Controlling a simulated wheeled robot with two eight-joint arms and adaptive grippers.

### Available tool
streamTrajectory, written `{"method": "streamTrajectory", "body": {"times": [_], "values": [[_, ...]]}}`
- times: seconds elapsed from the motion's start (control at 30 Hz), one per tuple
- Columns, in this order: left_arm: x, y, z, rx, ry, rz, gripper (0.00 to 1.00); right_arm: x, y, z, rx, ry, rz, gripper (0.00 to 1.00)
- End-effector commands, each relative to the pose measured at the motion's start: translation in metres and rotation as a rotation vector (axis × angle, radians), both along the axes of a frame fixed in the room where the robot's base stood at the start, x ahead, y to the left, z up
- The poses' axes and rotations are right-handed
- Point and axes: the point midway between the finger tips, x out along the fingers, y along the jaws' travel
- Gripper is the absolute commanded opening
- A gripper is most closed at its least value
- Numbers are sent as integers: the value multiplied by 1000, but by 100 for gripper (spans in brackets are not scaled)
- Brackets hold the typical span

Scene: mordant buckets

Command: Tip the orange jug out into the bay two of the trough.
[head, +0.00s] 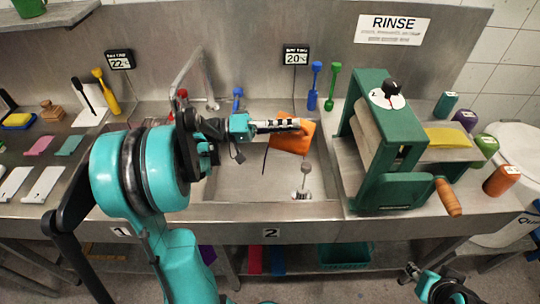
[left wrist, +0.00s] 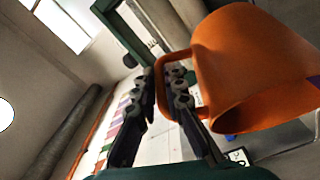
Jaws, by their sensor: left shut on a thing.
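The orange jug (head: 288,140) hangs tilted above the steel basin (head: 235,185) of the trough, over the front label "2" (head: 271,233). My left gripper (head: 298,126) is shut on the jug's handle. In the left wrist view the handle loop of the jug (left wrist: 245,60) lies between the fingers (left wrist: 165,95), and its wide mouth faces the lower right. A small pale grey shape shows below the jug near the drain; I cannot tell whether it is liquid or a fitting. My right gripper (head: 412,270) is at the bottom right, away from the jug; its jaw state is unclear.
A green roller press (head: 385,140) with a wooden crank handle (head: 447,197) stands right of the basin. A curved tap (head: 190,70) rises behind it on the left. Blue and green scoops (head: 330,90) stand at the back. Several coloured bottles (head: 500,180) stand at the far right.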

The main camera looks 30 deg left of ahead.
Motion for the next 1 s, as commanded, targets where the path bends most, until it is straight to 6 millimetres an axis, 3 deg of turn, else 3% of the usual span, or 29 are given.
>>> {"method": "streamTrajectory", "body": {"times": [0.93,1.0], "values": [[-3,12,-5,-81,-24,-1,0,0,0,-19,0,0,0,40],[-3,8,1,-61,-19,-1,0,0,0,-10,0,0,0,40]]}}
